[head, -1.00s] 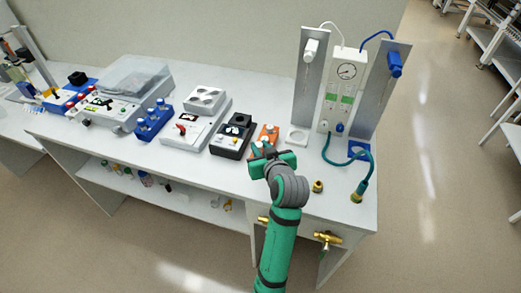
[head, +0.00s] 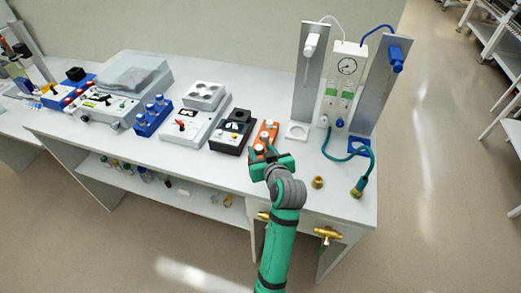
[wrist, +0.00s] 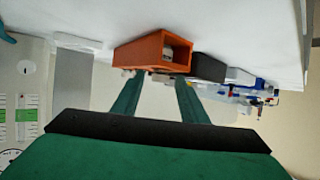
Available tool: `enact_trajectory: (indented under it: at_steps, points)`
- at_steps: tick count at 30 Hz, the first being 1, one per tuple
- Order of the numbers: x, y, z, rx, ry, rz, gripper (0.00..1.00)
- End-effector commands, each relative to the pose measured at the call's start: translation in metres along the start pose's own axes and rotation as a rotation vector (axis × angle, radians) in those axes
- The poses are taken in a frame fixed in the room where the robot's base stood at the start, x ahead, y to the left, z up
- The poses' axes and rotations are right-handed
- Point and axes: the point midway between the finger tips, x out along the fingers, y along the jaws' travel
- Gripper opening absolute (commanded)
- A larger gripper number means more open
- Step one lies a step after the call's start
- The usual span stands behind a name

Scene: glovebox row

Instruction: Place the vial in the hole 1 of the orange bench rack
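The orange bench rack (head: 265,134) stands on the bench just right of a black device, with small white tops on it. In the wrist view the scene is upside down; the orange rack (wrist: 140,53) shows a hollow end with something grey inside. Small pale pieces (wrist: 128,73) show at its top side, perhaps vial caps; I cannot tell which holes they are in. My gripper (head: 263,148) is at the near end of the rack. In the wrist view my gripper's fingers (wrist: 159,80) are apart, with no vial visible between them.
The black device (head: 231,138) stands close to the rack's left. A blue vial rack (head: 153,117) is further left. A metal stand with a gauge panel (head: 344,85) and hoses rises to the right. A brass fitting (head: 317,182) lies near the front edge.

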Motion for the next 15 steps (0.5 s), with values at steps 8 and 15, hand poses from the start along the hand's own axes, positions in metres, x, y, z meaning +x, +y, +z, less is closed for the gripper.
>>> enact_trajectory:
  at_steps: [8, 15]
  points:
    - [-0.001, 0.000, -0.003, 0.000, 0.002, 0.000, 0.40]
    - [-0.032, 0.001, -0.003, -0.001, 0.002, 0.002, 0.40]
